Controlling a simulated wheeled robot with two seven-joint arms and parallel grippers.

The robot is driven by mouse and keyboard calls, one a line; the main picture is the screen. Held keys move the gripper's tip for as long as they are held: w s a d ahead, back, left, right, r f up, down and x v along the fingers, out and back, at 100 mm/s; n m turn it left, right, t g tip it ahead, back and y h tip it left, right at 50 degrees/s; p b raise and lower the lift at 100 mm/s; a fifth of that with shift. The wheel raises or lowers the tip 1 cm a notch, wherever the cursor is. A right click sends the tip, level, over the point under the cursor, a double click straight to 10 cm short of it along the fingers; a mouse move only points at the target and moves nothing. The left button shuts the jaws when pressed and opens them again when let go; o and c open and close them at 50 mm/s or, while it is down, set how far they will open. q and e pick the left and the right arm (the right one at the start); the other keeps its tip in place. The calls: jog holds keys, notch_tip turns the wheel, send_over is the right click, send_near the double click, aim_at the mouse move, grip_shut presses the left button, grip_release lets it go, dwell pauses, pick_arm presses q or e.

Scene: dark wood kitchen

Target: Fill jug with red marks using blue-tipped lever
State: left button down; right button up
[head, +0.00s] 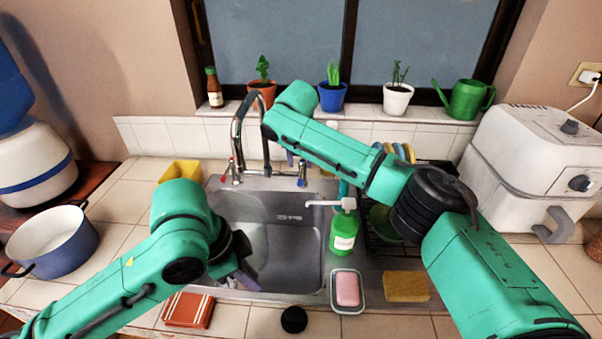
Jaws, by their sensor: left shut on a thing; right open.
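The tap (240,128) arches over the metal sink (290,212). Its blue-tipped lever (302,171) stands at the right of its base and a red-tipped lever (232,168) at the left. No jug with red marks can be made out. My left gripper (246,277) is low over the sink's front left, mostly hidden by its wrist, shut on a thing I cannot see. My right gripper (291,157) is mostly hidden behind its arm, beside the tap and a little above the blue-tipped lever. It is open; whether it touches the lever cannot be told.
A green soap bottle (343,230), pink soap in a dish (347,290) and a sponge (406,286) stand right of the sink. A dish rack (385,225) is behind them. A blue pot (52,242) is at left, an air fryer (530,150) at right.

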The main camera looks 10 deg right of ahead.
aim_at(301, 175)
jog(key=x, duration=0.7)
jog(key=shift+w, duration=0.1)
grip_shut()
dwell(1.1)
